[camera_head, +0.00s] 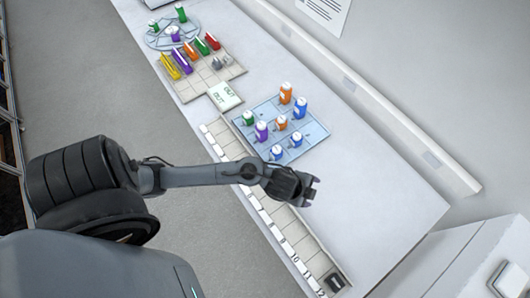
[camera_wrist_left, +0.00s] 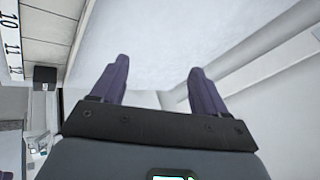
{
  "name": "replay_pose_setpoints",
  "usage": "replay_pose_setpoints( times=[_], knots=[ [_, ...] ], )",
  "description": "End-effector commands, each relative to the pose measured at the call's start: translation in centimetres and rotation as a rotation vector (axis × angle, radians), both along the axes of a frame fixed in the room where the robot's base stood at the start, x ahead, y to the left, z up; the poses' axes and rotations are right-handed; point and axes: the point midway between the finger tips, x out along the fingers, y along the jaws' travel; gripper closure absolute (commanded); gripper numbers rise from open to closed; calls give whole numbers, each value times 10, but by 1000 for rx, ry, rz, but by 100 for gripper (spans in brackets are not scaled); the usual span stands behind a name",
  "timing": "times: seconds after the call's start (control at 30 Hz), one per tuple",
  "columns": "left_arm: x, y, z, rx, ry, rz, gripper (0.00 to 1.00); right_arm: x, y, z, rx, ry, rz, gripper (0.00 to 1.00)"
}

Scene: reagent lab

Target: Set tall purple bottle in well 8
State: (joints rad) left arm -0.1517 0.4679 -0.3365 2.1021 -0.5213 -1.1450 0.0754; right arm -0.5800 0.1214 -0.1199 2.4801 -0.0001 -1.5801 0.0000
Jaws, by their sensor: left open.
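A purple bottle with a white cap (camera_head: 262,131) stands upright on the blue tray, near its front left side. A second purple bottle (camera_head: 174,33) stands on the round rack at the far end; which of the two is taller I cannot tell. The row of numbered wells (camera_head: 311,262) runs along the table's front edge; my arm crosses above it and hides part, and I cannot make out the 8. My left gripper (camera_head: 312,190) is open and empty over the table, right of the blue tray.
The blue tray (camera_head: 317,133) also holds orange, blue and green bottles. Farther back are a beige rack (camera_head: 207,90) with coloured items and a white card (camera_head: 225,95). A black block (camera_head: 334,282) sits at the row's near end. The table right of the tray is clear.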

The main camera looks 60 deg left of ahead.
Motion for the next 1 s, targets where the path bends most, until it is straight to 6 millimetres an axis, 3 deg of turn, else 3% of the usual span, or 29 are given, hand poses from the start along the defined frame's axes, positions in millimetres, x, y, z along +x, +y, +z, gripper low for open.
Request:
replay_pose_setpoints(
  times=[0.03, 0.2, 0.4, 0.53, 0.83, 1.0],
  knots=[
    [-19, -3, 9, -56, 28, 120, 26, 0, -1, 0, -3, 1, 1, 26],
    [-76, 22, 31, -173, 158, 487, 26, 0, -1, 0, -5, 0, 4, 26],
    [-123, 43, 42, -241, 282, 729, 26, 0, -1, 0, -4, 0, 3, 26],
    [-133, 48, 44, -254, 309, 777, 26, 0, -1, 0, -3, 1, 1, 26],
    [-134, 48, 45, -254, 311, 780, 26, 0, 1, 1, 4, 1, -3, 26],
    [-133, 48, 63, -254, 310, 779, 26, 0, 1, 19, 6, 3, -4, 26]
  ],
)
